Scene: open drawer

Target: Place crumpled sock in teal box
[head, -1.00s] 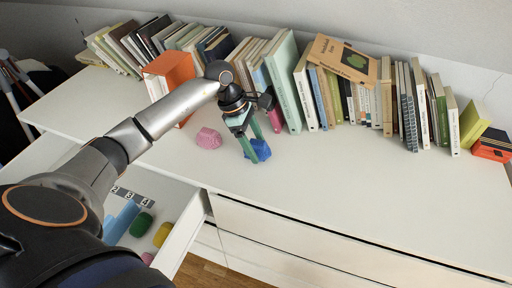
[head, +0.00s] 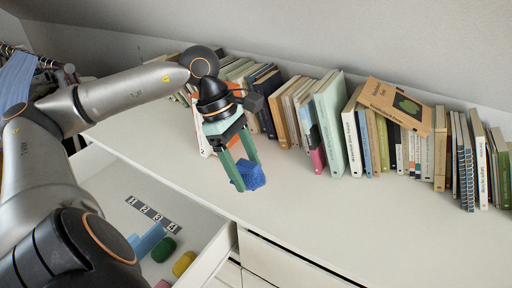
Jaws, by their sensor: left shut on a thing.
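A crumpled blue sock-like thing (head: 249,176) is at the white dresser top, near its front edge. My left gripper (head: 247,178) points down with its green fingers at the blue thing and is shut on it. I cannot tell whether the blue thing still touches the surface. No box that is clearly teal shows. My right gripper is not in view.
An open white drawer (head: 222,243) below holds a numbered strip (head: 153,214), a light blue thing (head: 147,241), a green lump (head: 163,250) and a yellow lump (head: 184,263). Books (head: 330,115) line the wall. The dresser top right of my gripper is clear.

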